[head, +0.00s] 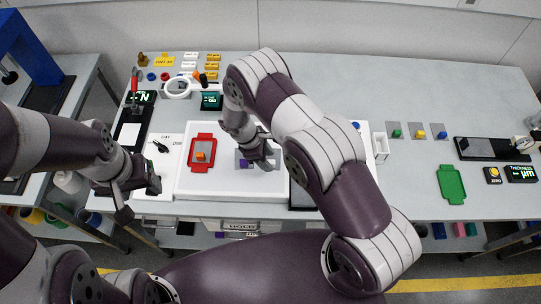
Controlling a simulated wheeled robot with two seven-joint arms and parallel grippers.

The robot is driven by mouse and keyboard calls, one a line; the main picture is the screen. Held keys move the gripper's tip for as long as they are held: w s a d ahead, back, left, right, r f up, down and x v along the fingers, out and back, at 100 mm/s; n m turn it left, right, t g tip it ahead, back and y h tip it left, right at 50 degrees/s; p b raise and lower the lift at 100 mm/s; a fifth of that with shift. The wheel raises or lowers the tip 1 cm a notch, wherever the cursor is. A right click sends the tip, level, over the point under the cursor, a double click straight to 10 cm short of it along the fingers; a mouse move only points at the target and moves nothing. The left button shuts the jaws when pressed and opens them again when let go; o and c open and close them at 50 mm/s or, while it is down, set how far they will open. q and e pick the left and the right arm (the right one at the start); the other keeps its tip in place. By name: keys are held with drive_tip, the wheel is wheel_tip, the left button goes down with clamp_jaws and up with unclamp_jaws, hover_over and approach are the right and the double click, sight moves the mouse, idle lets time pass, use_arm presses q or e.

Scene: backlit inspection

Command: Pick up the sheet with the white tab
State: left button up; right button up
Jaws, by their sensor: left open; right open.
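A grey-white sheet (239,155) with a purple patch (243,163) lies on the white light panel (222,188), partly hidden by my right gripper. I cannot make out a white tab on it. My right gripper (264,163) is open, pointing down over the right part of this sheet; contact cannot be told. A red-framed sheet (194,142) with an orange block (200,156) lies to its left on the panel. A green sheet (451,185) lies far right on the table. My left gripper (138,201) is open and empty near the table's front left edge.
A magnifier ring (178,88), several small labelled blocks and a dark display (211,101) stand at the back left.

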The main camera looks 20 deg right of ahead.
drive_tip(key=shift+x, duration=0.8)
drive_tip(key=shift+d+r, duration=0.1)
clamp_jaws()
drive_tip(key=shift+r, duration=0.1)
